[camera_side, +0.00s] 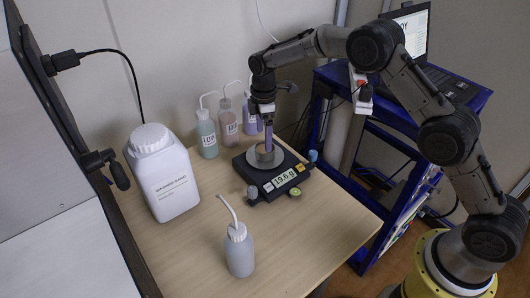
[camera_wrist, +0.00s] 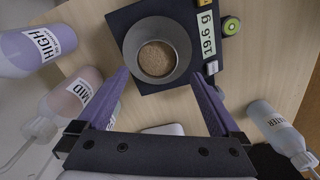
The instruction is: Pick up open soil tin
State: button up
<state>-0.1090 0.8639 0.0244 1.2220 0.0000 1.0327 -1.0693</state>
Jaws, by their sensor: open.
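The open soil tin (camera_side: 264,156) sits on the round pan of the digital balance (camera_side: 268,183), whose display reads 19.6 g. In the wrist view brown soil shows inside the tin (camera_wrist: 156,59). My gripper (camera_side: 268,140) points down at the tin from above, and its fingers overlap the tin in the side view. In the wrist view its purple fingers (camera_wrist: 161,76) are spread wide, with their tips at either side of the round pan area. Nothing is held. I cannot tell whether a finger touches the tin.
Several labelled wash bottles (camera_side: 206,135) stand behind the balance to the left. A large white jug (camera_side: 160,175) stands at left, and a white wash bottle (camera_side: 239,252) stands in front. A blue rack (camera_side: 362,95) with a laptop is at right. The front right table is clear.

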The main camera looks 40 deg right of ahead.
jog(key=shift+w+d+f, duration=0.1)
jog(key=shift+d+f, duration=0.05)
jog(key=shift+f, duration=1.4)
jog(key=shift+w+d+f, duration=0.1)
jog(key=shift+d+f, duration=0.05)
jog(key=shift+f, duration=1.4)
jog(key=shift+r, duration=0.1)
jog(key=c, duration=1.5)
